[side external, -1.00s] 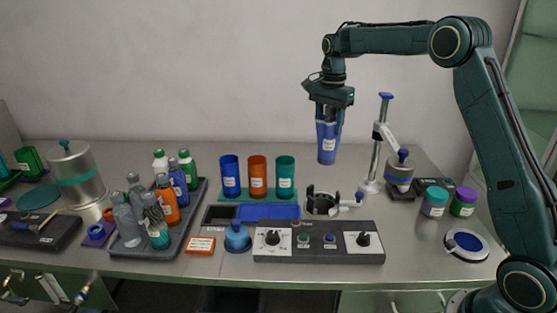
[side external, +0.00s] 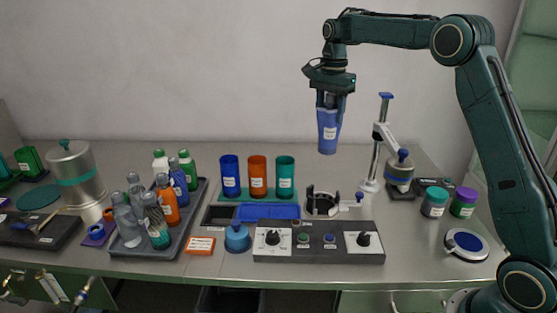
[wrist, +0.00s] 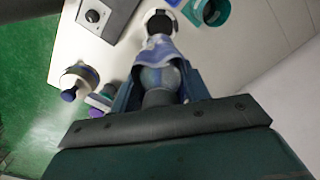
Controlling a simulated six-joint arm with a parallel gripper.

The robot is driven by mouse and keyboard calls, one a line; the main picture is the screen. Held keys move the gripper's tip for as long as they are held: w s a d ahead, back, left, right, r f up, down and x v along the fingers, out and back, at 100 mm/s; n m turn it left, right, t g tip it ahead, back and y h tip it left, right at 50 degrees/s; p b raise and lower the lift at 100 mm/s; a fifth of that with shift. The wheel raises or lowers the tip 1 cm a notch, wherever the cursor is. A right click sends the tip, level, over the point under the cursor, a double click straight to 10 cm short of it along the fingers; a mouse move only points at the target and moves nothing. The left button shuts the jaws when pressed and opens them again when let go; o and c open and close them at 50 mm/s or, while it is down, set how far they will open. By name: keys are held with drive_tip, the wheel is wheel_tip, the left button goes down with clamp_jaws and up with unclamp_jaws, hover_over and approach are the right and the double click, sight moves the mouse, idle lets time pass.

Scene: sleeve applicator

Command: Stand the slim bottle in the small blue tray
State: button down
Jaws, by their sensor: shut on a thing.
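My gripper (side external: 329,106) is shut on the slim bottle (side external: 328,135), which hangs upright in the air, well above the bench. Its lower part looks blue, tapers downward and bears a white label; in the wrist view its blue-grey body (wrist: 160,50) shows between the fingers (wrist: 158,78). The upper end is hidden by the fingers in the side view. The small blue tray (side external: 268,212) lies flat on the bench, lower and to the left of the bottle, and looks empty.
Blue, orange and teal cups (side external: 257,178) stand behind the tray. A black ring clamp (side external: 322,203) is right of it, and a control box (side external: 319,243) is in front. A post stand (side external: 379,145) rises right of the bottle. A grey tray (side external: 150,250) holds several bottles at left.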

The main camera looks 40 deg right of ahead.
drive_tip(key=w+a, duration=0.6)
drive_tip(key=a, duration=0.6)
wheel_tip(320, 180, down, 20)
drive_tip(key=shift+d, duration=0.2)
idle(0.7)
drive_tip(key=shift+s, duration=0.1)
drive_tip(key=c, duration=0.7)
unclamp_jaws()
drive_tip(key=shift+f, duration=0.1)
wheel_tip(320, 180, up, 12)
drive_tip(key=shift+r, duration=0.2)
idle(0.4)
